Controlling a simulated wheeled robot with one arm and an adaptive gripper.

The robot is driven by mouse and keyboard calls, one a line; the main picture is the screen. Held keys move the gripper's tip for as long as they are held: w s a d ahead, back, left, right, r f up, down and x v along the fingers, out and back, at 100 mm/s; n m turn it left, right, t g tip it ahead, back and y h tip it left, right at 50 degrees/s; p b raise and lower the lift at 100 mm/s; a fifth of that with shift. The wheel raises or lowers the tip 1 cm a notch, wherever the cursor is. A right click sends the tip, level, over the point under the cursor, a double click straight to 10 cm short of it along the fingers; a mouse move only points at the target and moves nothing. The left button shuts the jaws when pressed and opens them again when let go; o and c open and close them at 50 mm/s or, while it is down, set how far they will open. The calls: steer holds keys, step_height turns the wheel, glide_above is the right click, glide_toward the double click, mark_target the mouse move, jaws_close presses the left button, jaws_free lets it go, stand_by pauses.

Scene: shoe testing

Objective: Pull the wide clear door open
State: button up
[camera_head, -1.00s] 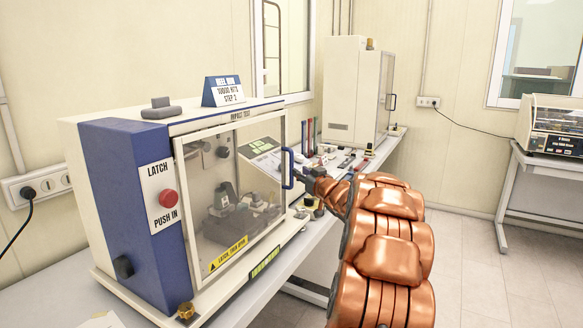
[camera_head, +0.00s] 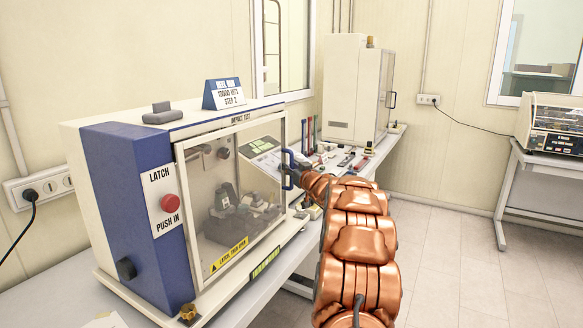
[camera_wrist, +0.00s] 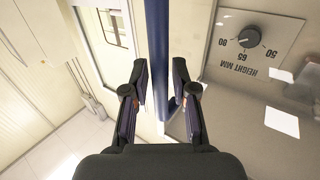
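The wide clear door (camera_head: 232,185) is the front of the white and blue impact test machine (camera_head: 130,200), and it looks closed. Its blue upright handle (camera_head: 287,160) is on the door's right edge. A red button (camera_head: 169,202) sits on a "LATCH PUSH IN" plate left of the door. My gripper (camera_head: 290,177) is at the handle in the head view, partly hidden by my arm. In the wrist view my gripper (camera_wrist: 159,75) is open, with one finger on each side of the blue handle bar (camera_wrist: 157,40). Gaps show between the fingers and the bar.
Small tools and parts lie on the bench (camera_head: 372,155) right of the machine. A second white cabinet (camera_head: 352,90) stands behind them. A sign (camera_head: 223,93) and a grey block (camera_head: 162,114) rest on the machine's top. Open floor (camera_head: 450,265) lies to the right.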

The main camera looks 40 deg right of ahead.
jaws_close()
stand_by(0.3)
steer(key=shift+s, duration=0.1)
